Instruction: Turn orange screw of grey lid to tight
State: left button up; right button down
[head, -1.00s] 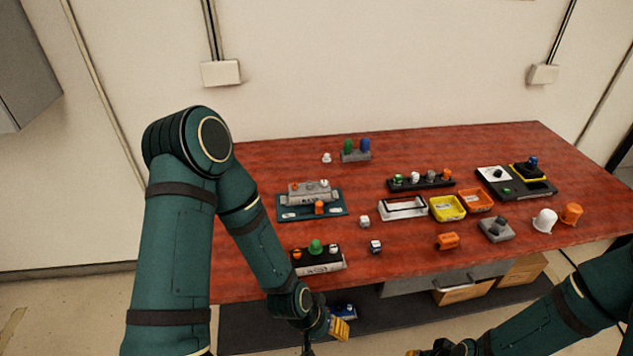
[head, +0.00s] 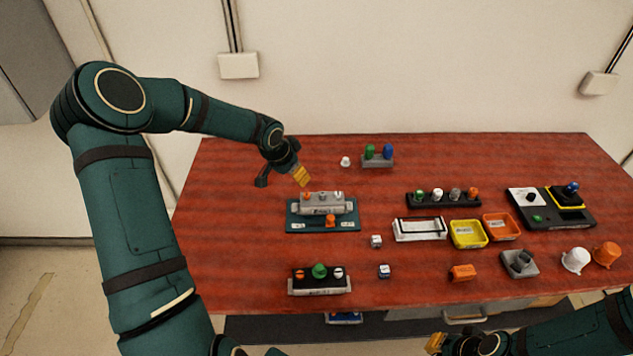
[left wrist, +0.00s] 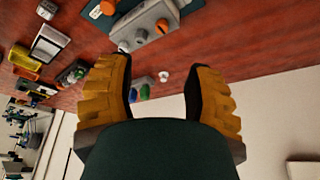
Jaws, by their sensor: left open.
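The grey lid (head: 313,208) sits on a grey box on a teal plate at the left of the table. Its orange screw (head: 307,195) stands at the left end of the top, beside a grey and a white one. In the left wrist view the orange screw (left wrist: 163,26) shows at the top, beyond the fingertips. How tight it is, I cannot tell. My left gripper (head: 281,179) is open and empty, behind and above the lid, touching nothing. My right gripper (head: 437,343) is partly cut off at the bottom edge, away from the lid; its jaws are unclear.
An orange piece (head: 330,221) lies on the teal plate (head: 293,221) before the box. A black-topped box (head: 320,284) with a green knob stands nearer. Green and blue pieces stand in a grey holder (head: 378,161) behind. Yellow (head: 467,234) and orange trays (head: 502,227) are right.

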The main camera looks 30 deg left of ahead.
aim_at(307, 194)
pick_arm(q)
jog(key=x, duration=1.3)
jog(key=shift+w+a+f, duration=0.1)
jog(key=shift+w+f, duration=0.05)
jog(key=shift+f, duration=0.15)
grip_shut()
